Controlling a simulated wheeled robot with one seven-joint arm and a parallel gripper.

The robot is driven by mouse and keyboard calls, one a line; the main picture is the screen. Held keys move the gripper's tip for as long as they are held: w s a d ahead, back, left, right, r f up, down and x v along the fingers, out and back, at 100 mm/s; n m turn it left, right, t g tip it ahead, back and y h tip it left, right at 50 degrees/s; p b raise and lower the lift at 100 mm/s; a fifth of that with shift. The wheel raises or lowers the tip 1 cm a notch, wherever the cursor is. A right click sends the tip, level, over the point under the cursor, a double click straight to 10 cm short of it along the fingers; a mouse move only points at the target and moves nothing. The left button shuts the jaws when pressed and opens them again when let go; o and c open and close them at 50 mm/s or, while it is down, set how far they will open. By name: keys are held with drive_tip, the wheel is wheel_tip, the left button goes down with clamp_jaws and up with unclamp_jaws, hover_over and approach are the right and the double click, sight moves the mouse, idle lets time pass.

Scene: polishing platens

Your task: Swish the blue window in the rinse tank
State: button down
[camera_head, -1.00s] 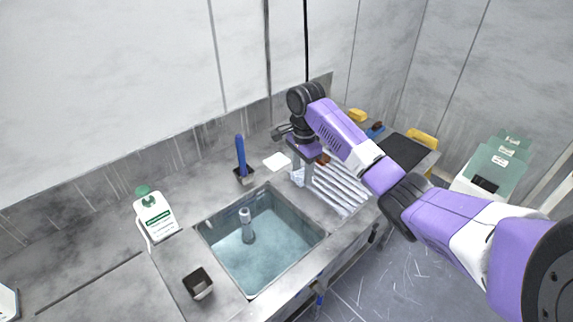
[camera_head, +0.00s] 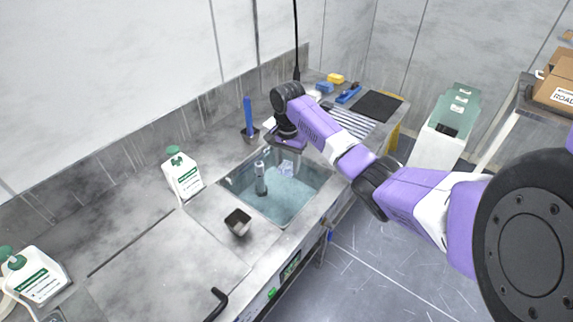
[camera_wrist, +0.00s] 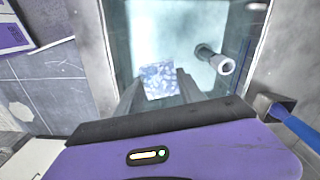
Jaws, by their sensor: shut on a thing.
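The rinse tank (camera_head: 316,178) is a square steel basin of pale blue water set in the bench; its wall also shows in the wrist view (camera_wrist: 118,40). My gripper (camera_head: 286,168) is over the tank's far right part. In the wrist view my gripper (camera_wrist: 158,88) is shut on a small pale blue, mottled square, the blue window (camera_wrist: 157,78). The window lies between the fingertips, with the water behind it. I cannot tell whether it touches the water or is under the surface.
A grey standpipe (camera_head: 261,180) rises in the tank left of my gripper. A blue-handled tool (camera_head: 248,115) stands in a holder behind the tank. A small dark cup (camera_head: 238,222) and a white bottle (camera_head: 183,175) are on the left. A ribbed drainer (camera_head: 350,122) lies to the right.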

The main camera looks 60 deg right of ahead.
drive_tip(key=shift+d+f, duration=0.1)
drive_tip(key=shift+f, duration=0.05)
drive_tip(key=shift+f+b, duration=4.9)
drive_tip(key=shift+f, duration=2.75)
drive_tip(key=shift+p, duration=0.55)
